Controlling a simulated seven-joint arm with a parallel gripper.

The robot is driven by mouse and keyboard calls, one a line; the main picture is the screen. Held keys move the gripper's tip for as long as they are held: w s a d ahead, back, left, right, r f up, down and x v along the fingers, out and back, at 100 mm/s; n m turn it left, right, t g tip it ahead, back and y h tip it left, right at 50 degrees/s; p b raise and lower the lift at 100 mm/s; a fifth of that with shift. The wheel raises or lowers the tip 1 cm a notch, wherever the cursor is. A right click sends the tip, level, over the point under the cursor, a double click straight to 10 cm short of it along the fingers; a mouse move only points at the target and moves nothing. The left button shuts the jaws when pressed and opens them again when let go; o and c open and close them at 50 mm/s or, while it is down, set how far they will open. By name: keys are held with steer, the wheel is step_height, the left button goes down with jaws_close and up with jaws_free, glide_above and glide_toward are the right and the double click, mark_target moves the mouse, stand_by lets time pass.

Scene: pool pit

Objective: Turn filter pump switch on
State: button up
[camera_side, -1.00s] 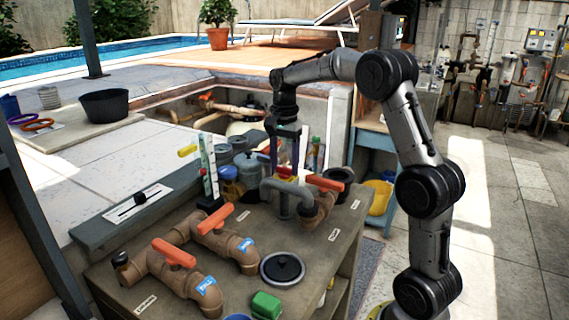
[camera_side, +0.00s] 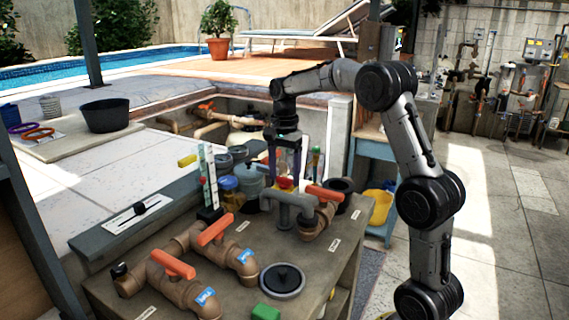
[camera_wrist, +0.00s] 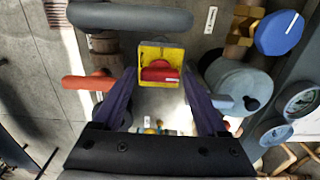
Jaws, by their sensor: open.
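A yellow box with a red rocker-like top (camera_wrist: 160,73), which looks like a switch, sits near the grey pipe. In the side view its red and yellow top (camera_side: 286,184) shows just under my gripper (camera_side: 284,176). My gripper in the wrist view (camera_wrist: 161,80) is open, with one purple finger on each side of the box's near part. Nothing is held. I cannot tell whether the fingertips touch the box. A black slider knob on a white label (camera_side: 140,208) is on the grey ledge at the left. No readable label marks the pump switch.
A grey bent pipe (camera_side: 290,203) stands close by the gripper. Orange-handled valves (camera_side: 215,230) are on the workbench, with another orange handle (camera_side: 325,194) just right of the gripper. Grey-blue canisters (camera_wrist: 240,88) stand beside it. A black round lid (camera_side: 282,280) lies in front.

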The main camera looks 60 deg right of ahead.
mark_target(284, 178)
step_height(284, 178, up, 14)
steer(key=shift+f, duration=0.15)
stand_by(0.3)
stand_by(0.4)
steer(key=s+a+r+n+t, duration=0.1)
steer(key=s+a+r+n, duration=0.2)
steer(key=s+a, duration=0.35)
steer(key=s+a+r+n+t, duration=0.2)
steer(key=s+a, duration=0.4)
steer(key=a, duration=0.2)
steer(key=s+a+f+n+t, duration=0.1)
steer(key=s+a+f+n, duration=0.1)
steer(key=s+f+n, duration=0.3)
steer(key=s+a+f+n+t, duration=0.1)
steer(key=s+a+f+n, duration=0.2)
steer(key=s+f+n, duration=0.2)
steer(key=shift+s+a+f+n+t, duration=0.15)
steer(key=shift+s+f+n+t, duration=0.2)
steer(key=shift+f+n, duration=2.2)
